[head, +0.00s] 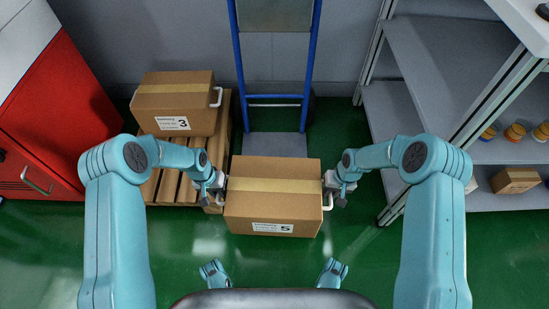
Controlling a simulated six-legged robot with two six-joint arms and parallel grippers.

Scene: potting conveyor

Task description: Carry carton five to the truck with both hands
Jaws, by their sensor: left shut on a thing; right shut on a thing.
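Carton five (273,197) is a brown box with a tan tape strip and a white label marked 5, in the middle of the head view. It has a white handle on each side. My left gripper (217,187) is shut on its left handle. My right gripper (332,188) is shut on its right handle. The hand truck (304,95), with a blue frame and a grey toe plate (275,145), stands just beyond the carton. The carton's far edge overlaps the near part of the toe plate in this view. I cannot tell the carton's height above the floor.
A carton marked 3 (177,97) sits on a wooden pallet (166,188) at the left, close to carton five. A red cabinet (55,115) stands further left. Grey shelves (410,110) with small pots and a small box stand at the right. Green floor (350,225) is open in front.

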